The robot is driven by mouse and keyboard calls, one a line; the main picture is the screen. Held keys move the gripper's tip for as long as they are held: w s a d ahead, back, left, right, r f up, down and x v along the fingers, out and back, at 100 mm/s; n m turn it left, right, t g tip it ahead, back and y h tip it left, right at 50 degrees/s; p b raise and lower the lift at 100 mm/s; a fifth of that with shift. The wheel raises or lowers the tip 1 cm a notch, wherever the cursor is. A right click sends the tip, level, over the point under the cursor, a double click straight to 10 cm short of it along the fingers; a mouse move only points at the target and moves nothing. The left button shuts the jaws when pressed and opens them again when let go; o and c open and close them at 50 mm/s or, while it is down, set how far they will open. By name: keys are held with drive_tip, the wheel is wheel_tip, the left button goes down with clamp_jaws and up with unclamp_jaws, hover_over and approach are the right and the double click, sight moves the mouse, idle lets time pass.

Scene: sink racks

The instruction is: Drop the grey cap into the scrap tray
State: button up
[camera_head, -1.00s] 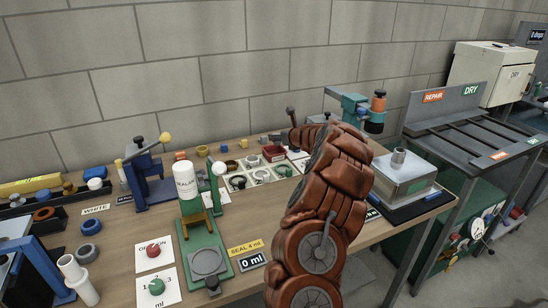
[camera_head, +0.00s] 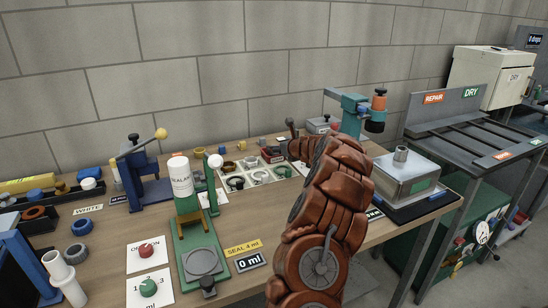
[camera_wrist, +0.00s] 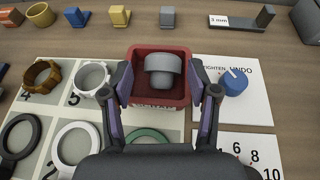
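In the wrist view the grey cap (camera_wrist: 163,70), a rounded grey piece with a wider band across its top, shows within the outline of the red scrap tray (camera_wrist: 142,56). The tray's front label is partly covered. My gripper (camera_wrist: 161,82) is open, with its two dark fingers spread to the left and right of the cap and a gap on each side. Whether the cap rests on the tray floor is hard to tell. In the head view my reddish-brown arm hides much of the gripper area, and the cap cannot be made out.
A card with a blue knob (camera_wrist: 233,82) lies right of the tray. Rings, including a white one (camera_wrist: 90,79) and a brown one (camera_wrist: 42,75), sit on pale squares to the left. Several small parts stand behind. A sealant bottle (camera_head: 180,177) stands left of my arm.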

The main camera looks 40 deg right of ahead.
drive_tip(key=shift+o, duration=1.2)
drive_tip(key=shift+s, duration=0.1)
drive_tip(key=v, duration=1.2)
